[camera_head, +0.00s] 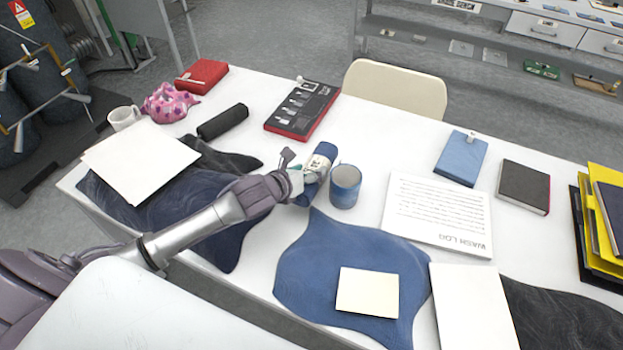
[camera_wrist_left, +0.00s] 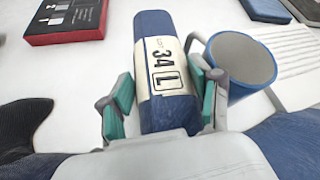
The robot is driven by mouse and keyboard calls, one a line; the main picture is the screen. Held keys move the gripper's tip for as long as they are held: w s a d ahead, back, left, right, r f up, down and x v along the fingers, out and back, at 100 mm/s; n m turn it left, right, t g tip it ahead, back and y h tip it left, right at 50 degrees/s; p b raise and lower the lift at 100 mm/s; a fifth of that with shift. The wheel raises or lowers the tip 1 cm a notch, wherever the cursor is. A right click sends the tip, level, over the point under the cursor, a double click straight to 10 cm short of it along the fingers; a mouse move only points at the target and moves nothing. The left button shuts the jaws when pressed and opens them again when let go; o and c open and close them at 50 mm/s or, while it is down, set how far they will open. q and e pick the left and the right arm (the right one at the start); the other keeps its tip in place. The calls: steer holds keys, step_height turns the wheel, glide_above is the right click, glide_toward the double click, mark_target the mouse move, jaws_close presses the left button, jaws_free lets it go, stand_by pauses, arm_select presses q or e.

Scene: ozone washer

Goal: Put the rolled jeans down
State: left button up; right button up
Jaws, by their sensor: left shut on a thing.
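The rolled jeans (camera_head: 321,160) are a blue roll with a cream paper band, over the white table (camera_head: 385,130) just left of a blue mug (camera_head: 345,188). My left gripper (camera_head: 303,182) is shut on the roll. In the left wrist view its green-padded fingers (camera_wrist_left: 165,100) stand either side of the rolled jeans (camera_wrist_left: 156,30), whose band reads "34 L". I cannot tell whether the roll touches the table. My right gripper is not in view.
The blue mug (camera_wrist_left: 240,60) stands close to the right finger. A black roll (camera_head: 222,122), a red-edged case (camera_head: 302,108) and white sheets (camera_head: 140,160) on dark cloth lie to the left and behind. A flat blue cloth (camera_head: 310,275) lies in front, a "WASH LOG" sheet (camera_head: 437,212) right.

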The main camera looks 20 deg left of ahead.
arm_select(q)
step_height(320, 180, down, 3)
steer(key=shift+r, duration=0.2)
steer(key=shift+f, duration=0.25)
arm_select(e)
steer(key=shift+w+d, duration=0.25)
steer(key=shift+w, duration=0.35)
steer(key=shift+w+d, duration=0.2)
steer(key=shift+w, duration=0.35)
arm_select(q)
steer(key=o, duration=1)
steer(key=shift+f, duration=0.15)
steer(key=shift+o, duration=0.9)
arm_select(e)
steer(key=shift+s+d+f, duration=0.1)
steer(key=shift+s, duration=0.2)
